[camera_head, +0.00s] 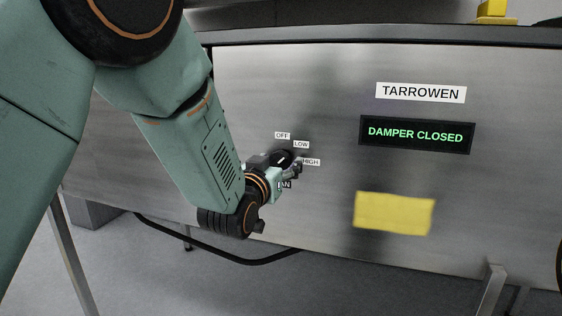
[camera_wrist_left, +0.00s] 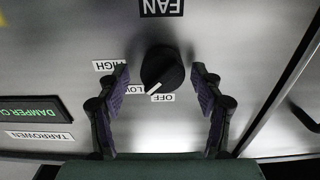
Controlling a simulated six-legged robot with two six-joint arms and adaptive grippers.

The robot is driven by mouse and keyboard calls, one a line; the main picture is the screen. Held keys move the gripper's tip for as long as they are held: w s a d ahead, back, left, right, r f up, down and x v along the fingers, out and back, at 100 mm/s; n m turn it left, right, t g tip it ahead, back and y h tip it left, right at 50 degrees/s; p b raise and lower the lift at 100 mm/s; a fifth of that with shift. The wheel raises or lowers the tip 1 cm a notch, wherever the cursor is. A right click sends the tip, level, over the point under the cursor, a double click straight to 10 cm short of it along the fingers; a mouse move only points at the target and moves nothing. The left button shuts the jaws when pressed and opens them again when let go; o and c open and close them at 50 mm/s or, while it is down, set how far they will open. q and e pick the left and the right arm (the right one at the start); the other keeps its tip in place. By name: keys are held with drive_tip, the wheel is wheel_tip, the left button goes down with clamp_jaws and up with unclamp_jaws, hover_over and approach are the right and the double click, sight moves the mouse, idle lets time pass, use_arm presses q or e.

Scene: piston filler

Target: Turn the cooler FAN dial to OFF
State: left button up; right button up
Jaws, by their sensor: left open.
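The FAN dial (camera_wrist_left: 162,68) is a round black knob on a steel panel. In the left wrist view, which shows the panel upside down, its white pointer mark points down and left, between the LOW and OFF labels (camera_wrist_left: 163,97). My left gripper (camera_wrist_left: 160,78) is open, with one finger on each side of the dial and a gap to both sides. In the head view, the dial (camera_head: 282,158) is partly hidden behind my left gripper (camera_head: 292,168). The FAN label there is partly covered. My right gripper is not in view.
The panel carries a TARROWEN label (camera_head: 421,92), a display (camera_head: 416,134) reading DAMPER CLOSED and a yellow patch (camera_head: 394,213), right of the dial. A black cable (camera_head: 250,262) hangs below the panel. The panel face around the dial is flat and clear.

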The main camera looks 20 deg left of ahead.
use_arm(q)
drive_tip(key=shift+w+a, duration=0.25)
drive_tip(key=shift+s+a, duration=0.1)
drive_tip(key=shift+a, duration=0.1)
drive_tip(key=shift+s+r, duration=0.15)
drive_tip(key=shift+s+d+r, duration=0.1)
drive_tip(key=shift+d, duration=0.35)
drive_tip(key=shift+w+d, duration=0.1)
drive_tip(key=shift+w, duration=0.1)
drive_tip(key=shift+c, duration=1)
drive_tip(key=shift+w, duration=0.15)
drive_tip(key=shift+c, duration=0.7)
drive_tip(key=shift+a+f, duration=0.25)
drive_tip(key=shift+a, duration=0.1)
drive_tip(key=c, duration=0.3)
drive_tip(key=shift+d+r, duration=0.1)
drive_tip(key=shift+d, duration=0.05)
drive_tip(key=c, duration=0.3)
drive_tip(key=shift+c, duration=1)
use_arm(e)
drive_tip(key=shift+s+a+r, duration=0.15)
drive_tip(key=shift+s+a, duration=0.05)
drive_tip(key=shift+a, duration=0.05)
